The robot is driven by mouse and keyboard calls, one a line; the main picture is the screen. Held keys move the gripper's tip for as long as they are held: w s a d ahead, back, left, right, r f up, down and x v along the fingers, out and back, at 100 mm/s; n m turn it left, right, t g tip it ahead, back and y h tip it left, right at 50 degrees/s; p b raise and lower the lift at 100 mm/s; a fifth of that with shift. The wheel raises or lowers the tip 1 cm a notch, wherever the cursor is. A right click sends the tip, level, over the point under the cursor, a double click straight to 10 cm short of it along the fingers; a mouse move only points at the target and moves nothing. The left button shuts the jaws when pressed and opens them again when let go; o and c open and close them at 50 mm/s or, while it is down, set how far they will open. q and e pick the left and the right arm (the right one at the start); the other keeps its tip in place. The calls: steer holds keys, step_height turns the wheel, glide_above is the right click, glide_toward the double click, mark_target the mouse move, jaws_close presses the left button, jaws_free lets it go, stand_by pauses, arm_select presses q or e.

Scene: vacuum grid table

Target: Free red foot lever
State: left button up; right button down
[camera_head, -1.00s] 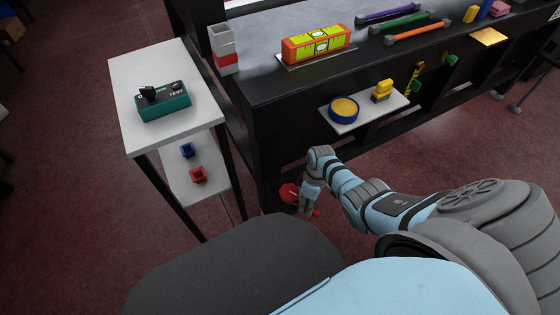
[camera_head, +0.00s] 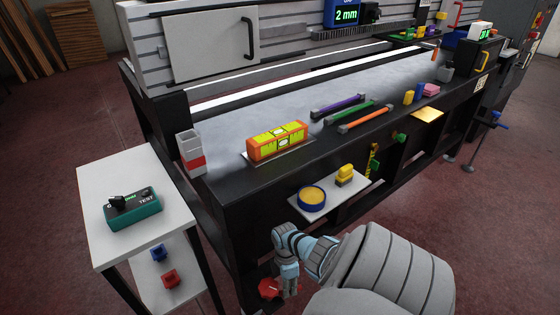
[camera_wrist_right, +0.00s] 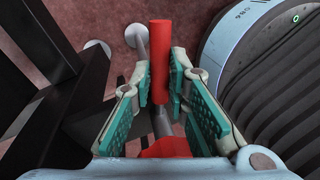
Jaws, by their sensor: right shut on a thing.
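The red foot lever shows in the right wrist view as a red bar (camera_wrist_right: 160,62) on a grey rod, with a red block (camera_wrist_right: 165,147) nearer the palm. My right gripper (camera_wrist_right: 158,85) has its teal-padded fingers on both sides of the lever and is shut on it. In the head view, the right gripper (camera_head: 289,283) is low beside the dark bench. A red octagonal part (camera_head: 269,289) is just left of it; the fingertips and much of the lever are hidden there. My left gripper is not in view.
The black bench (camera_head: 232,205) stands close behind the gripper, with a small shelf (camera_head: 325,203) above it holding a blue-yellow round dish (camera_head: 312,198). A white side table (camera_head: 100,165) stands at left, carrying a teal tester (camera_head: 133,209). Dark bench legs (camera_wrist_right: 48,50) are close at left in the wrist view.

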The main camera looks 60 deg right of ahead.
steer(key=c, duration=1.6)
jaws_free()
steer(key=shift+w, duration=0.1)
steer(key=shift+o, duration=0.2)
step_height(320, 180, up, 7)
steer(key=w+d, duration=0.1)
steer(key=shift+r, duration=0.2)
